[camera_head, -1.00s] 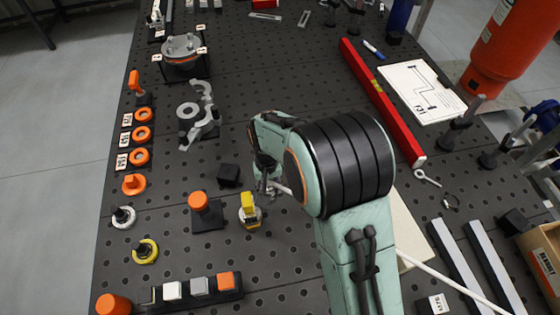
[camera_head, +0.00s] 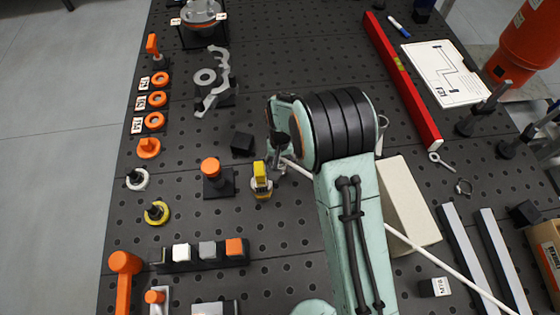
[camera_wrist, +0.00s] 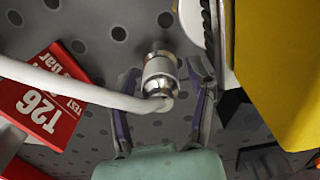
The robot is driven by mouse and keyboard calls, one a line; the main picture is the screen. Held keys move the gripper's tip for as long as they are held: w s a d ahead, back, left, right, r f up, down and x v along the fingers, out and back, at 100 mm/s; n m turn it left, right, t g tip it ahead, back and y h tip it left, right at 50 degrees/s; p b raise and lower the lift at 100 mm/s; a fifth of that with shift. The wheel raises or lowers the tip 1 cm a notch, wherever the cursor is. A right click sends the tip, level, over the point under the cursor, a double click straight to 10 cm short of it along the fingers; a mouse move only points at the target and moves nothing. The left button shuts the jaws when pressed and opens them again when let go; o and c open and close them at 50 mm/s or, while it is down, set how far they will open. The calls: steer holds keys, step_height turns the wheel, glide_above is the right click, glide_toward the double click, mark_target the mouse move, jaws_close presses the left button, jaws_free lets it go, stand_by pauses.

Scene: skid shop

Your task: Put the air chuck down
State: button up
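The air chuck (camera_wrist: 159,76) is a short shiny metal cylinder on a white hose (camera_wrist: 75,82). In the wrist view it sits between the two fingers of my gripper (camera_wrist: 161,85), with a visible gap on each side, so the fingers look open around it. In the head view my gripper (camera_head: 278,160) is low over the perforated bench, just right of a small yellow-topped fitting (camera_head: 260,173). The hose (camera_head: 450,272) runs from there to the lower right, passing behind my arm. The chuck's contact with the bench cannot be made out.
A red T26 tag (camera_wrist: 42,105) lies left of the chuck in the wrist view; a large yellow part (camera_wrist: 285,70) is close on the right. A black block (camera_head: 242,143) and an orange-capped post (camera_head: 211,168) stand left of my gripper. A cream block (camera_head: 408,205) lies to its right.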

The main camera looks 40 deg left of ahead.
mark_target(280, 160)
step_height(280, 160, up, 12)
steer(key=shift+r, duration=0.2)
stand_by(0.4)
steer(key=d+r+m, duration=0.1)
steer(key=d+r, duration=0.2)
steer(key=d, duration=0.4)
steer(key=s+d+r+m, duration=0.1)
steer(key=d+r+m, duration=0.15)
steer(key=d, duration=0.45)
steer(key=d+r+m, duration=0.1)
steer(key=d+r, duration=0.3)
steer(key=d, duration=0.3)
steer(key=s+d+r+m, duration=0.1)
steer(key=s+d+m, duration=0.1)
steer(key=s+d, duration=0.5)
steer(key=shift+d+y, duration=0.3)
steer(key=shift+d, duration=0.05)
steer(key=shift+o, duration=0.4)
steer(key=s+d+f+m, duration=0.1)
steer(key=s+d, duration=0.2)
steer(key=s, duration=0.2)
steer(key=shift+s, duration=0.25)
